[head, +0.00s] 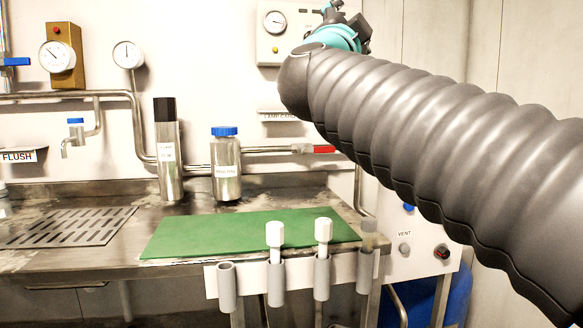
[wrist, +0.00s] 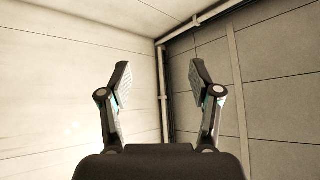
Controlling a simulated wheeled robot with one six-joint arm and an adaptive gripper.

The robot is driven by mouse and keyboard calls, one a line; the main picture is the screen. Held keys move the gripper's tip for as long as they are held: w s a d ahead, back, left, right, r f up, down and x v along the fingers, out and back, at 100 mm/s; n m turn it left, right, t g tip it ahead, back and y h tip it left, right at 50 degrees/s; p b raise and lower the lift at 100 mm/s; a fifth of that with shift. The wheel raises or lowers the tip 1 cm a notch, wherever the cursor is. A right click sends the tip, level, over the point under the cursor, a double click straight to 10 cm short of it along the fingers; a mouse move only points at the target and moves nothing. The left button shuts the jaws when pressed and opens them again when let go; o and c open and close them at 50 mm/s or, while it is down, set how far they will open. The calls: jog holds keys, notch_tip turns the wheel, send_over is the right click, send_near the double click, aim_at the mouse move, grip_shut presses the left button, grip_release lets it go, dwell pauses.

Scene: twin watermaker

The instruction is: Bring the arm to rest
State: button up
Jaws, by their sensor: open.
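My gripper (wrist: 162,82) is open and empty in the wrist view, its two fingers spread apart. Behind the fingers are only bare wall panels, a room corner and pipes. In the head view my arm, in a ribbed grey sleeve, reaches from the lower right up to the top middle. Its teal and black end is raised in front of the wall, above the bench. The fingers cannot be made out in the head view.
A steel bench (head: 120,243) holds a green mat (head: 245,234), a tall black-capped cylinder (head: 167,150) and a blue-capped bottle (head: 226,165). Holders along its front edge carry white-topped tools (head: 275,235). Gauges (head: 58,57) and pipes line the wall. A blue drum (head: 455,298) stands lower right.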

jog(key=s+a+f+n+g+y, duration=0.3)
jog(key=f+n+y, duration=0.4)
jog(key=f, duration=0.8)
jog(key=s+f+n+g+y, duration=0.2)
jog(key=f+n+g+y, duration=0.25)
jog(key=f+n, duration=0.65)
jog(key=s+d+f+m+g+h, duration=0.1)
jog(key=s+d+f+g, duration=0.2)
jog(key=s+f, duration=0.3)
jog(key=s+d+f+g+h, duration=0.1)
jog(key=s+d+f+g, duration=0.2)
jog(key=f, duration=1.1)
jog(key=s+d+f+m+g+h, duration=0.1)
jog(key=s+d+f+g, duration=0.2)
jog(key=s+f, duration=0.5)
notch_tip(320, 180, down, 2)
jog(key=shift+s+d+f+m, duration=0.1)
jog(key=shift+s+d+m, duration=0.15)
jog(key=shift+s+m, duration=0.05)
jog(key=shift+h, duration=0.25)
